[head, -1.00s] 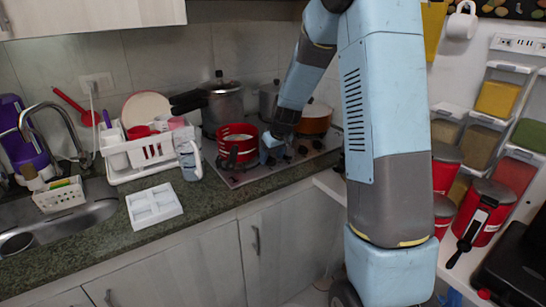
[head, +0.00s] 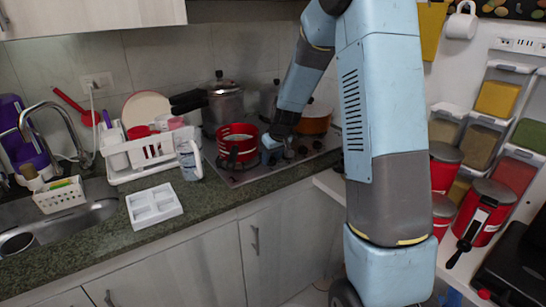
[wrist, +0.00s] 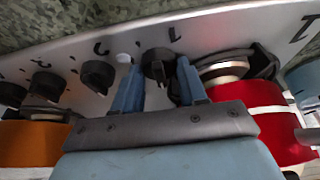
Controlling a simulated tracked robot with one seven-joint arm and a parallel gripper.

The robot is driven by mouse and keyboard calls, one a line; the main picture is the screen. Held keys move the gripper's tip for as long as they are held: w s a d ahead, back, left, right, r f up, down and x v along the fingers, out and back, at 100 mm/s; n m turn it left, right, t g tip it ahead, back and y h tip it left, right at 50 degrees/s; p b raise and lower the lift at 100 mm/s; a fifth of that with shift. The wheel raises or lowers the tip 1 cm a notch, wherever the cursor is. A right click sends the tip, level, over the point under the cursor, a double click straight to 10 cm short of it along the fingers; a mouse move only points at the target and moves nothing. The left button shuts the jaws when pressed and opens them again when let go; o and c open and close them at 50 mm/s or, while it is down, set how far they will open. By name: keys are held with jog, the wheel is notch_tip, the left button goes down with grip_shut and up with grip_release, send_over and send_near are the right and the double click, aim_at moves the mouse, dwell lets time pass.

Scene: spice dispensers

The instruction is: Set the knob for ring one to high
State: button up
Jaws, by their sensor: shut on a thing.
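In the wrist view, the black knob (wrist: 158,62) beside the printed "1" is on the steel stove panel (wrist: 140,35). My gripper (wrist: 157,82) has its two blue fingers on either side of this knob and is shut on it. The knob's pointer direction is hard to make out. In the head view, my gripper (head: 270,152) is low at the front of the cooktop (head: 235,178), right of the red pot (head: 238,143); the knob in it is hidden there.
More black knobs (wrist: 97,76) line the panel to the left in the wrist view. The red pot (wrist: 272,112) is close on the right and an orange pot (wrist: 30,145) at lower left. A white tray (head: 154,206) and a dish rack (head: 150,150) stand on the counter.

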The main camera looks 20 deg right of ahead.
jog(key=shift+a+m+h, duration=0.1)
jog(key=shift+m+h, duration=0.4)
jog(key=shift+m, duration=0.8)
jog(key=shift+a+m+h, duration=0.1)
jog(key=shift+m+h, duration=0.4)
jog(key=shift+m, duration=0.8)
jog(key=shift+d+m, duration=0.1)
jog(key=shift+m, duration=0.2)
jog(key=o, duration=1)
jog(key=v, duration=1.3)
jog(key=shift+s+r, duration=0.25)
jog(key=shift+r, duration=0.05)
